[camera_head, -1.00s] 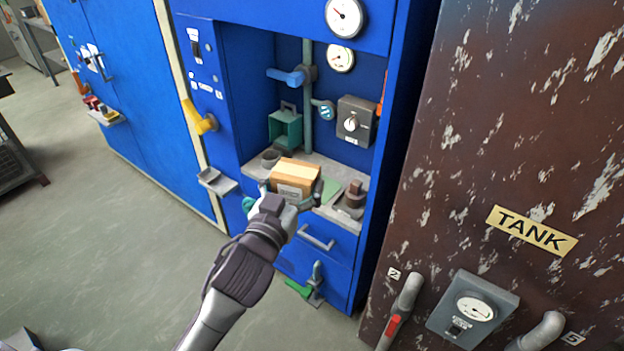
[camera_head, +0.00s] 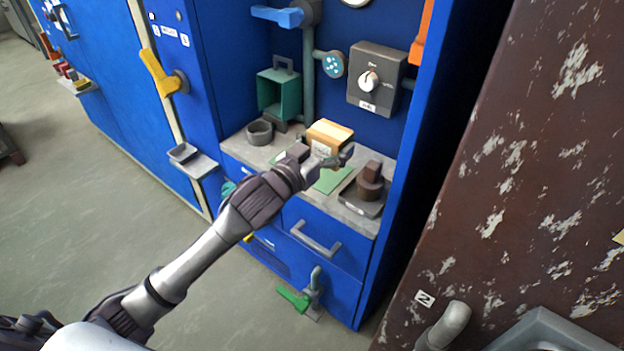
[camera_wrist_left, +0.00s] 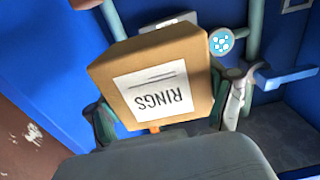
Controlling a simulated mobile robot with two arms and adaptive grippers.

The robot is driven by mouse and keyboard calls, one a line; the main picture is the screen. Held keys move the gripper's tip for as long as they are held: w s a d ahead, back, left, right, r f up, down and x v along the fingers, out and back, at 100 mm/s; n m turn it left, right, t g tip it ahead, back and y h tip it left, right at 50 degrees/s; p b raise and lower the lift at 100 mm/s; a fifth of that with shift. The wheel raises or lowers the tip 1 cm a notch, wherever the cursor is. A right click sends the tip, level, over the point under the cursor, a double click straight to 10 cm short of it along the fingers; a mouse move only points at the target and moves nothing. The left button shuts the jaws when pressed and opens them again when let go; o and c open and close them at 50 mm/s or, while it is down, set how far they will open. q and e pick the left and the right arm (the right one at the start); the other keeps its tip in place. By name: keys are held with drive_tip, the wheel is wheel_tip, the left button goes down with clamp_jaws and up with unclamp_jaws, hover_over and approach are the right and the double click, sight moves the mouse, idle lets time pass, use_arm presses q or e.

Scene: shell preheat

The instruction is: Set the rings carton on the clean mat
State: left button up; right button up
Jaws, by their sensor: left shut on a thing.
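The rings carton (camera_head: 330,132) is a tan box with a white label; in the left wrist view its label reads RINGS (camera_wrist_left: 155,92). My left gripper (camera_head: 324,160) is shut on it, with a finger on each side in the left wrist view. The carton is over the counter in the blue cabinet's recess. The clean mat appears to be the flat green sheet (camera_head: 331,180) on the counter, partly hidden by my gripper. I cannot tell whether the carton is touching the counter or mat. My right gripper is not in view.
A dark block on a round base (camera_head: 370,182) stands in a grey tray right of the mat. A grey cup (camera_head: 260,132) and a teal open box (camera_head: 280,95) are at the left. A switch box (camera_head: 376,78) is on the back wall. A drawer handle (camera_head: 315,240) juts out below.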

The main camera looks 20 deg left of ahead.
use_arm(q)
drive_tip(key=w+f+b, duration=0.1)
drive_tip(key=w+a+f+b, duration=0.1)
drive_tip(key=b, duration=0.1)
drive_tip(key=w+a+f+b, duration=0.1)
drive_tip(key=w+f, duration=0.1)
drive_tip(key=shift+w, duration=0.1)
drive_tip(key=w+a+f+b, duration=0.1)
drive_tip(key=f+b, duration=0.1)
drive_tip(key=w+a+f+b, duration=0.1)
drive_tip(key=f+b, duration=0.1)
drive_tip(key=w+a+f+b, duration=0.1)
drive_tip(key=f+b, duration=0.1)
drive_tip(key=f, duration=0.1)
drive_tip(key=shift+w+a, duration=0.15)
drive_tip(key=shift+w, duration=0.25)
drive_tip(key=shift+f+b, duration=0.75)
drive_tip(key=shift+f, duration=1.05)
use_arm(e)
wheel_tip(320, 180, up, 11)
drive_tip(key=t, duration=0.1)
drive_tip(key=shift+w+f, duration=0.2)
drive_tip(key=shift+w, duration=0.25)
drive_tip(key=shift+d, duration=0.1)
use_arm(q)
drive_tip(key=o, duration=1)
drive_tip(key=shift+f, duration=0.2)
